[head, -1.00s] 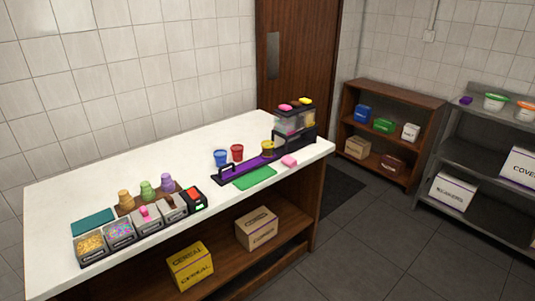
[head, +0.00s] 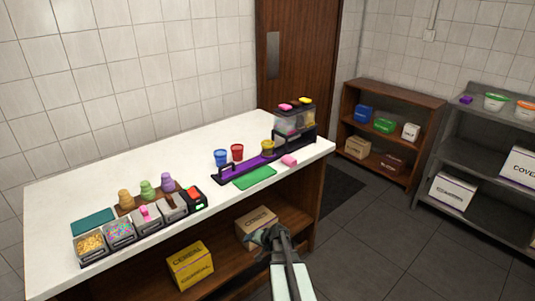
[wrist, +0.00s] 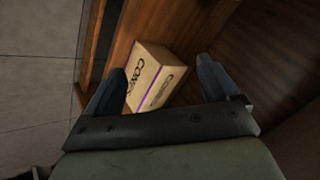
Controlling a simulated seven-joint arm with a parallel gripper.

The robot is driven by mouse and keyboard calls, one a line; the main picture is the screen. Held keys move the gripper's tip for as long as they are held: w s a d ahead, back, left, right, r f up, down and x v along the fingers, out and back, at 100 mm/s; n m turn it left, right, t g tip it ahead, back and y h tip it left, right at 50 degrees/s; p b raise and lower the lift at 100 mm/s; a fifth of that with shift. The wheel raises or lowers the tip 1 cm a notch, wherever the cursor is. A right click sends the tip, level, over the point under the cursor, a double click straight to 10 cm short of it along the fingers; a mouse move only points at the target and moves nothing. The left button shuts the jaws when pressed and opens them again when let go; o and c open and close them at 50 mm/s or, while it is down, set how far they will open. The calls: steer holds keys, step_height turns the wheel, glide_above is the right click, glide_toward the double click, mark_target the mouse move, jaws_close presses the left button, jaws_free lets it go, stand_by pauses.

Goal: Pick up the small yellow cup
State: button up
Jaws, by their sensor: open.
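The small yellow cup (head: 267,146) stands on the white counter in the head view, on or right beside the purple strip of a dark rack, in front of the clear dispenser. My gripper (head: 266,236) is at the front of the counter, lower than its top, in front of the tan box on the shelf below. In the wrist view my gripper (wrist: 165,88) has its two fingers wide apart with nothing between them but the view of a tan box beyond. The cup is not in the wrist view.
The tan box (head: 257,222) and a yellow cereal box (head: 190,264) sit on the shelf under the counter (head: 110,168). Blue (head: 221,157) and red (head: 237,152) cups stand left of the yellow cup.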

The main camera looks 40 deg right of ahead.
steer(key=s+d+r+m+t+h, duration=0.1)
steer(key=d+r+m+t+h, duration=0.2)
steer(key=d+r, duration=1.05)
steer(key=s+d+r+m+t+h, duration=0.15)
steer(key=d+r+h, duration=0.25)
steer(key=d+r, duration=1)
step_height(320, 180, up, 20)
steer(key=n+g+y, duration=0.2)
steer(key=n+y, duration=0.2)
glide_above(268, 149)
steer(key=f+g, duration=0.2)
steer(key=f, duration=0.3)
steer(key=w+d+f+m+g+h, duration=0.1)
steer(key=f+g, duration=0.2)
steer(key=f, duration=0.2)
steer(key=w+d+f+m+g+h, duration=0.1)
steer(key=f+g, duration=0.2)
steer(key=f, duration=0.2)
steer(key=shift+w+d+f+m, duration=0.1)
steer(key=shift+w+f+m, duration=0.1)
steer(key=shift+w+m, duration=0.05)
